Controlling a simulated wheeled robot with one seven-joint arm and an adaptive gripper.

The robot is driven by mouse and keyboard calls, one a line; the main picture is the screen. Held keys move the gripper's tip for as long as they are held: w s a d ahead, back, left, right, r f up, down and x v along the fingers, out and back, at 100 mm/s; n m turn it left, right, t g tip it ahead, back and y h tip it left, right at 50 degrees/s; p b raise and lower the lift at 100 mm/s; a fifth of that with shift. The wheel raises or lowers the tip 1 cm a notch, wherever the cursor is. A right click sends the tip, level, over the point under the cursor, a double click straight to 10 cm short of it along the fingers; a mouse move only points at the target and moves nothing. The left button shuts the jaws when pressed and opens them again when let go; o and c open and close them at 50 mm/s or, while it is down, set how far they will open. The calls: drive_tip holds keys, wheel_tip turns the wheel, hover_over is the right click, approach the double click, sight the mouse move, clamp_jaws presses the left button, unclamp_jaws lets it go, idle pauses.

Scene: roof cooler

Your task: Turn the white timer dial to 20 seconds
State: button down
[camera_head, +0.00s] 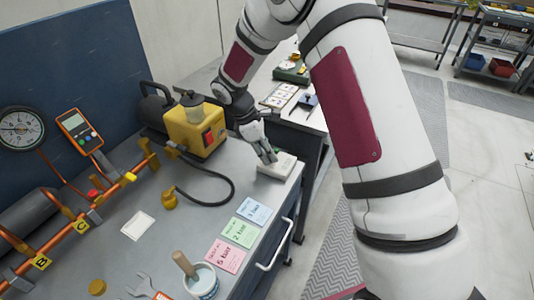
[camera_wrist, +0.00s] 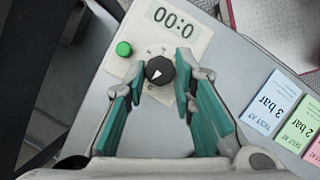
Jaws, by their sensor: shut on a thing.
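The white timer (camera_head: 283,168) lies on the grey bench near its right edge. In the wrist view the timer (camera_wrist: 197,48) shows a display of zeros, a green button (camera_wrist: 124,48) and a round black dial (camera_wrist: 160,71) with a white pointer mark. The body is white; the dial knob is dark. My gripper (camera_head: 267,157) reaches down over the timer. In the wrist view my gripper (camera_wrist: 160,68) has one fingertip on each side of the dial, shut on it. The scale marks around the dial are small and partly hidden by the fingers.
Blue, green and pink pressure cards (camera_head: 238,231) lie in front of the timer. A yellow pump (camera_head: 196,128) with a black hose stands behind and left. The bench edge is close on the timer's right.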

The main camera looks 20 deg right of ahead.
drive_tip(key=m+b, duration=0.1)
drive_tip(key=m, duration=0.1)
drive_tip(key=m+g+y+b, duration=0.1)
drive_tip(key=m, duration=0.1)
drive_tip(key=m+g, duration=0.1)
drive_tip(key=m, duration=0.1)
drive_tip(key=shift+w+d+m+b, duration=0.15)
drive_tip(key=shift+w+m+b, duration=0.15)
drive_tip(key=shift+b, duration=0.1)
drive_tip(key=m+y, duration=0.1)
drive_tip(key=m, duration=0.2)
drive_tip(key=m+g+y+b, duration=0.1)
drive_tip(key=m, duration=0.2)
drive_tip(key=shift+d, duration=0.15)
drive_tip(key=shift+y, duration=0.3)
drive_tip(key=c, duration=1.3)
unclamp_jaws()
drive_tip(key=shift+c, duration=0.2)
drive_tip(key=v, duration=1.2)
drive_tip(key=shift+w, duration=0.15)
